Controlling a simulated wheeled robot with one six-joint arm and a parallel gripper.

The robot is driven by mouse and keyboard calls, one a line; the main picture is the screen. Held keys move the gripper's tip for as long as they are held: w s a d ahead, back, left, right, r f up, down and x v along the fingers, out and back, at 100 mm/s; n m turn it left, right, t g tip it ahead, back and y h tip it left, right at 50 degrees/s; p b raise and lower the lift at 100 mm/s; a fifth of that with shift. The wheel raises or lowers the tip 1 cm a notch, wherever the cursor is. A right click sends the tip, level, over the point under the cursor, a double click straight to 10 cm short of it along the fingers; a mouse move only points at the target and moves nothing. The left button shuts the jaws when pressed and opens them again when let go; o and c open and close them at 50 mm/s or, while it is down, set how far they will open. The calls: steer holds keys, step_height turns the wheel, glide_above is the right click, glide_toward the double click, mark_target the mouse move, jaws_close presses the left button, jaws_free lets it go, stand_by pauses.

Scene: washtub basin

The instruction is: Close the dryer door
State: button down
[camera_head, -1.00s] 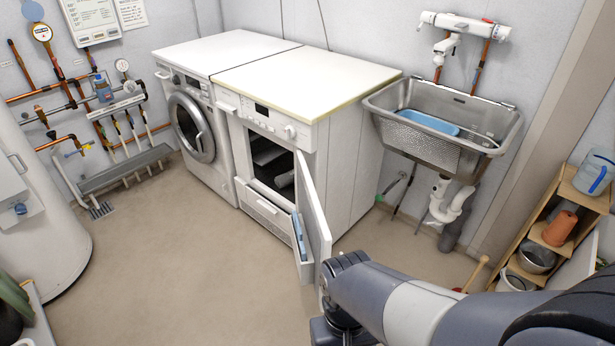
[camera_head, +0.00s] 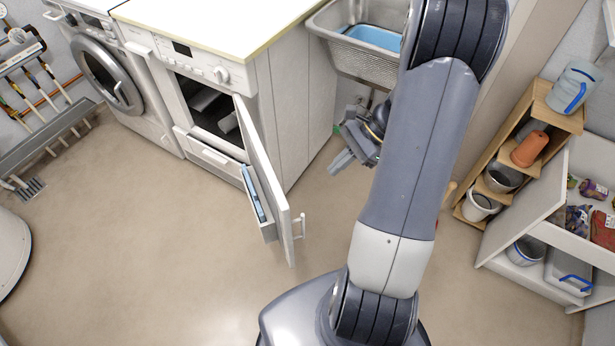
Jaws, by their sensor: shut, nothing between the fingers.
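The dryer (camera_head: 205,78) is the white machine at the upper left, right of the washing machine. Its door (camera_head: 266,180) stands wide open, hinged on the right side of the opening and swung out toward me. A white handle (camera_head: 300,226) is on the door's outer face. The dark drum opening (camera_head: 208,108) shows, with something pale inside. My gripper (camera_head: 341,162) is shut and empty, to the right of the door and apart from it, partly hidden behind my arm.
The washing machine (camera_head: 113,75) stands left of the dryer. A metal sink (camera_head: 350,50) is behind my arm. A wooden shelf (camera_head: 530,130) and an open white cabinet (camera_head: 530,220) stand at the right. The floor (camera_head: 150,230) in front of the dryer is clear.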

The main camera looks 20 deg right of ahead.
steer(key=a+r+b+x, duration=0.1)
steer(key=a+r+x, duration=0.1)
steer(key=x, duration=1)
steer(key=shift+a+f+b, duration=0.2)
steer(key=shift+a+b, duration=0.05)
steer(key=shift+b, duration=0.1)
steer(key=shift+a, duration=0.15)
